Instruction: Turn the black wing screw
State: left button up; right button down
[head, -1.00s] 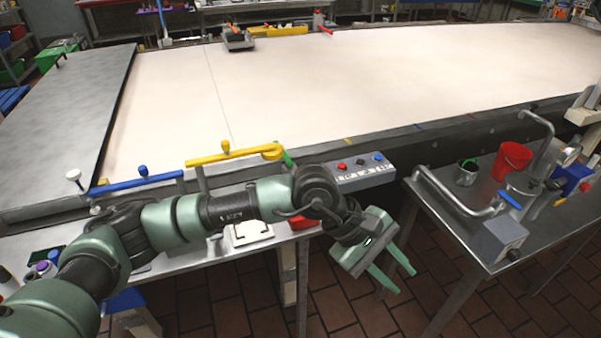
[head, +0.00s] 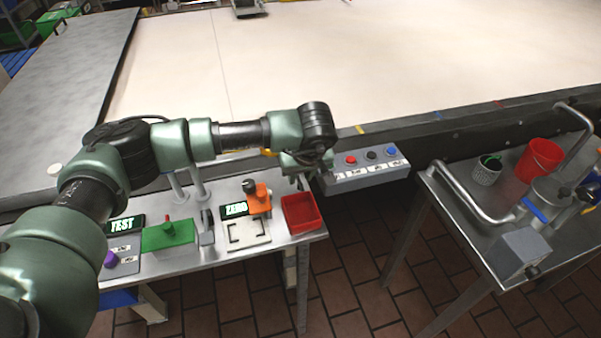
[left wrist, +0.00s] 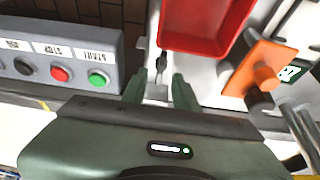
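A small dark piece (left wrist: 161,63) on a thin pale stem shows between my left fingertips in the left wrist view. It may be the black wing screw, but it is too small to tell. My left gripper (left wrist: 160,80) is open, with two green fingers apart on either side of this piece. In the head view the left gripper (head: 300,180) points down behind the red tray, left of the button box. My right gripper is not in view.
The red tray (head: 301,214) lies close in front of the gripper. The button box (head: 365,176) stands to its right. A green box (head: 168,237) and a ZERO display (head: 234,209) stand left on the bench. A right table holds a red bucket (head: 538,160).

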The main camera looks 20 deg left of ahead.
pick_arm(q)
jog(key=shift+w+a+f, duration=0.1)
jog(key=shift+w+f, duration=0.05)
jog(key=shift+f, duration=0.3)
grip_shut()
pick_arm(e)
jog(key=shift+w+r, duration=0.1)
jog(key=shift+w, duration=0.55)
